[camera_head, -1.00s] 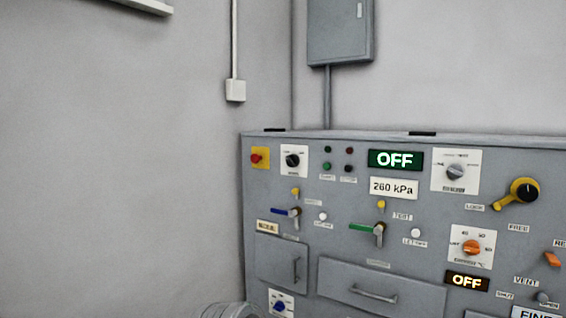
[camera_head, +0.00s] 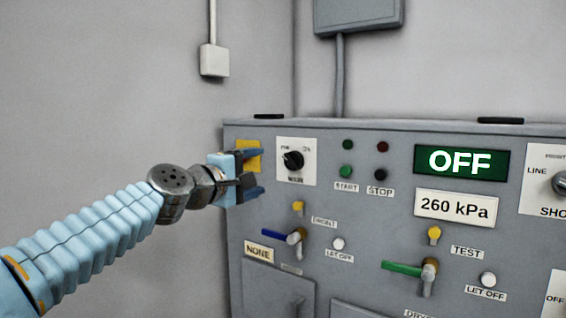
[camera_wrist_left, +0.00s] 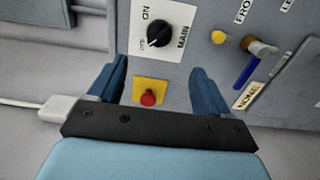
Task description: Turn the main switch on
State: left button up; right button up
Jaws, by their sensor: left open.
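The main switch is a black rotary knob (camera_head: 293,160) on a white plate at the panel's upper left. In the left wrist view the knob (camera_wrist_left: 159,33) sits on its plate labelled MAIN, with ON and OFF marks; its pointer lies toward the OFF side. My left gripper (camera_head: 258,172) is open and empty, left of the knob, in front of the yellow plate. In the left wrist view, the open fingers (camera_wrist_left: 160,75) frame the red button (camera_wrist_left: 148,97) on its yellow plate, with the knob beyond the fingertips. My right gripper is not in view.
The grey panel (camera_head: 390,200) carries a green OFF display (camera_head: 461,162), a 260 kPa readout (camera_head: 456,208), START and STOP buttons, and blue (camera_head: 277,235) and green (camera_head: 402,267) levers below. A wall box (camera_head: 214,61) is at the left. Free room lies left of the panel.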

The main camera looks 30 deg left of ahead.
aim_at(289, 163)
pick_arm(q)
jog(key=w, duration=0.4)
jog(key=w+d+p, duration=0.1)
jog(key=w, duration=0.4)
jog(key=w+d+p, duration=0.1)
jog(key=w, duration=0.3)
jog(key=shift+w, duration=0.2)
jog(key=c, duration=1)
jog(key=shift+c, duration=0.2)
